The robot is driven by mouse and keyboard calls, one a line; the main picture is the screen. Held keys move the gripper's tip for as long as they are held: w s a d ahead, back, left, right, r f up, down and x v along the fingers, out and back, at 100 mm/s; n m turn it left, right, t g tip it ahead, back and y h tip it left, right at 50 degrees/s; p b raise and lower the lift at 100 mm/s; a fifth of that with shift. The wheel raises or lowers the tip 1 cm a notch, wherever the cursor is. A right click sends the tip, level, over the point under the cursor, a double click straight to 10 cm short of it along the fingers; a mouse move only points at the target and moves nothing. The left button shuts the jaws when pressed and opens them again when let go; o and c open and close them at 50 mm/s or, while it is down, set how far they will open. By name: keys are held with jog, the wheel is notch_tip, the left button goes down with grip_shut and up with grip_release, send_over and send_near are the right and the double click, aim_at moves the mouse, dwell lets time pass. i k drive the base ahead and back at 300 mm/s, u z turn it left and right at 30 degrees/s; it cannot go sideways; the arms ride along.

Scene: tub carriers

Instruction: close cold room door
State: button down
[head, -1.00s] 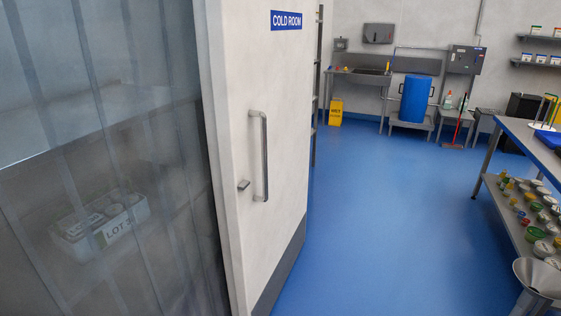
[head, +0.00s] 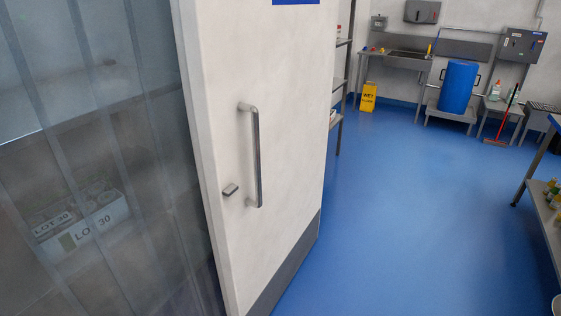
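The cold room door (head: 285,120) stands ajar in the middle of the head view, a pale panel with a dark kick plate and part of a blue sign at the top edge. Its upright metal handle (head: 257,155) is on the face towards me, with a small latch piece (head: 230,189) to its left. To the left of the door edge, a clear strip curtain (head: 100,130) hangs in the opening. My gripper is not in view.
Behind the strips a white crate (head: 85,225) marked LOT 30 sits low. Blue floor (head: 400,220) is clear right of the door. Shelving (head: 342,75), a sink bench (head: 395,70), a yellow wet-floor sign (head: 368,97) and a blue drum (head: 458,88) stand behind; a table (head: 545,205) is at right.

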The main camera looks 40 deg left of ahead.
aim_at(261, 72)
jog(key=i, duration=2.5)
jog(key=u, duration=2.75)
